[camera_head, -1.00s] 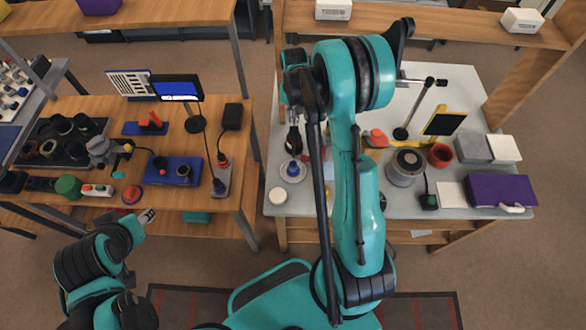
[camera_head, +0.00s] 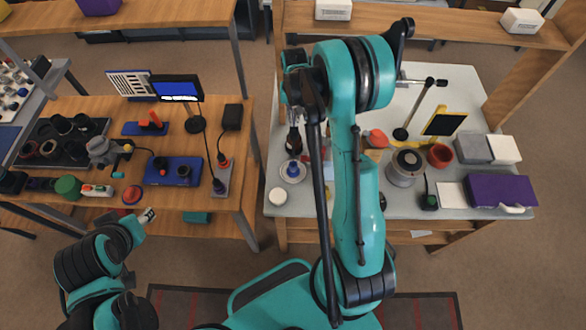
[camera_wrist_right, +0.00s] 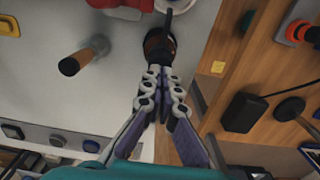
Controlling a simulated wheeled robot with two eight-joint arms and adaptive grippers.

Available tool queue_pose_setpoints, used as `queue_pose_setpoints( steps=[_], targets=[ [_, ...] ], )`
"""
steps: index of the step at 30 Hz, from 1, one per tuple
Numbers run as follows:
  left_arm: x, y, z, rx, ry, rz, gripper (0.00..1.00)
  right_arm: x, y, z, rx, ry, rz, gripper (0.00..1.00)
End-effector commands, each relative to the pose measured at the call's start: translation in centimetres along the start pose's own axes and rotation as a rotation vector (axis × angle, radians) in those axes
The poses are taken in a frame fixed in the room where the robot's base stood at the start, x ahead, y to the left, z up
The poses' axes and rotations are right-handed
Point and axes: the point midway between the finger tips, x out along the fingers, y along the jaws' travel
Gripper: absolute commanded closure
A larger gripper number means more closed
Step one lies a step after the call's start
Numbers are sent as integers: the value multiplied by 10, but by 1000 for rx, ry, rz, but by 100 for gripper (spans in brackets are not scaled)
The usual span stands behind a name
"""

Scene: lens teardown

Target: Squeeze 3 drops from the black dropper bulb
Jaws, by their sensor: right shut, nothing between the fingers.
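My right gripper (camera_wrist_right: 161,72) is shut, with its fingertips together at the near side of a dark, rounded piece (camera_wrist_right: 158,45) with a brownish side, which looks like the dropper. I cannot tell whether the fingertips touch it or where its bulb ends. In the head view, a dark bottle-like shape (camera_head: 293,140) shows below the right wrist, and the right fingertips cannot be made out there. My left gripper (camera_head: 147,215) hangs in front of the left table; its finger opening is too small to tell.
A small blue-topped item (camera_head: 293,168) stands on a white dish below the dark shape. A white round jar (camera_head: 278,196) is near the table's front left edge. A wooden table with a black box (camera_wrist_right: 243,112) is at right.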

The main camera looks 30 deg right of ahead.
Motion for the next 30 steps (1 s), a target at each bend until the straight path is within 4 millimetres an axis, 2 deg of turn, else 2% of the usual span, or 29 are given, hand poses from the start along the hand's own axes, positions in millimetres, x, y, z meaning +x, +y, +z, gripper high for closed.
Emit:
queue_pose_setpoints(
  steps=[26, 30],
  targets=[
    [22, 0, 16, 0, 0, 0, 57, 30, 0, 0, 0, 0, 0, 100],
    [20, 0, 14, 0, 0, 0, 57, 28, 0, 0, 0, 0, 0, 100]
  ],
)
